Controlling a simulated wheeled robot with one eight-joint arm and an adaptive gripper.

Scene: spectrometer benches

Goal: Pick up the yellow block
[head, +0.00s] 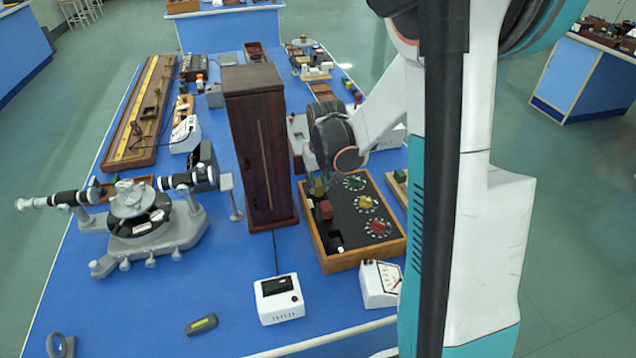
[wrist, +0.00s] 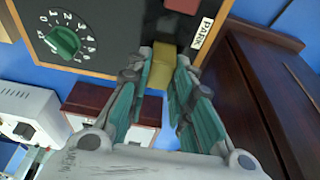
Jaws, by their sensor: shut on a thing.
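The yellow block (wrist: 161,70) shows in the wrist view between my fingers, at the edge of a black control panel beside the "PARK" label. In the head view the yellow block (head: 318,188) is a small patch at the panel's far left corner, partly hidden by my arm. My gripper (wrist: 170,66) is shut on the block, with a finger on either side. Whether the block touches the panel is unclear.
The wooden-framed panel (head: 347,258) carries a red block (head: 326,209) and green, yellow and red dials. A tall dark wooden cabinet (head: 259,150) stands close on the left. A spectrometer (head: 140,212) is further left.

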